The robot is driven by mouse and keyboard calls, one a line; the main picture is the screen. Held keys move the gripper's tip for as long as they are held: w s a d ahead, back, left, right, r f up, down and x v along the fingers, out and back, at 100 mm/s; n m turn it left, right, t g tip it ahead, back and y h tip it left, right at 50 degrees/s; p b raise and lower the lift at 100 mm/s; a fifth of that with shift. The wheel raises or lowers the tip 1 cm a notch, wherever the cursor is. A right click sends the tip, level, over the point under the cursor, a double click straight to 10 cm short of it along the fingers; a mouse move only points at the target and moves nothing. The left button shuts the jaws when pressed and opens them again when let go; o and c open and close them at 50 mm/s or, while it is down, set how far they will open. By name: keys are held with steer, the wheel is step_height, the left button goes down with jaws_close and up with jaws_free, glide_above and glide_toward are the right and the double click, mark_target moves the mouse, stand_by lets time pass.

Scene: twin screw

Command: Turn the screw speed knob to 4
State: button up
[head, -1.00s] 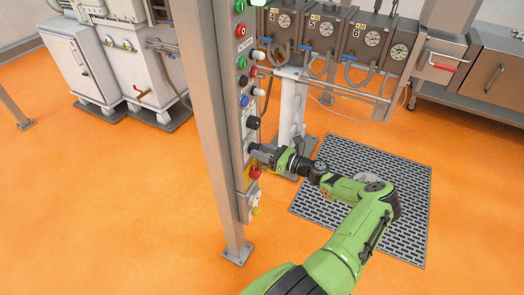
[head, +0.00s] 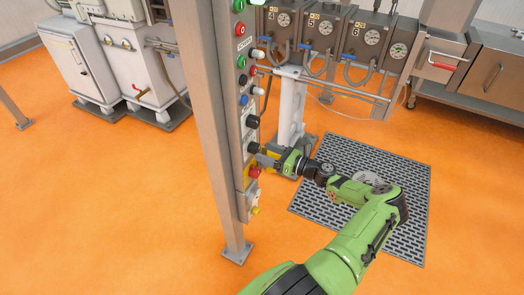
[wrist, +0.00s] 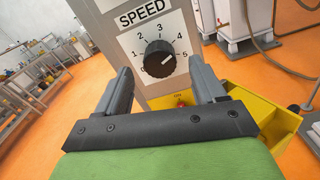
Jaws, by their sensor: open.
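The screw speed knob (wrist: 159,58) is black and round, on a white plate marked SPEED with numbers around it. Its white pointer mark faces right and slightly up, toward the 4 to 5 side; the exact number is hard to tell. In the head view, the knob (head: 253,147) is a small dark shape on the panel. My gripper (wrist: 161,66) is open, its two grey fingers either side of the knob in the picture, with a visible gap and no clear contact. In the head view, my gripper (head: 264,160) is just right of and below the knob.
Another black knob (head: 252,121) sits above on the panel. A red button (head: 254,172) is close below, with a yellow housing (wrist: 262,112) in the wrist view. A metal post (head: 215,130) stands left of the panel. Orange floor is open around.

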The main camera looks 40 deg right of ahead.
steer(key=v, duration=1.3)
steer(key=shift+s, duration=0.2)
steer(key=shift+r, duration=0.1)
steer(key=w+a+r+n+g, duration=0.2)
steer(key=a+r+n+g, duration=0.1)
steer(key=a+n+g, duration=0.3)
steer(key=w+a+r+n+g, duration=0.2)
steer(key=a+r+n+g, duration=0.15)
steer(key=a+n, duration=0.4)
steer(key=w+a+r+n+g, duration=0.3)
steer(key=a+n+g, duration=0.2)
steer(key=a, duration=0.4)
steer(key=s+a+r+n+h, duration=0.6)
steer(key=s+a+r+n, duration=0.1)
steer(key=a+r+n, duration=0.25)
steer(key=s+a+r+n+t, duration=0.3)
steer(key=s+a+r+n, duration=0.1)
steer(key=s, duration=0.6)
steer(key=shift+s+r+n, duration=0.25)
steer(key=shift+r+n, duration=0.25)
steer(key=shift+n, duration=0.7)
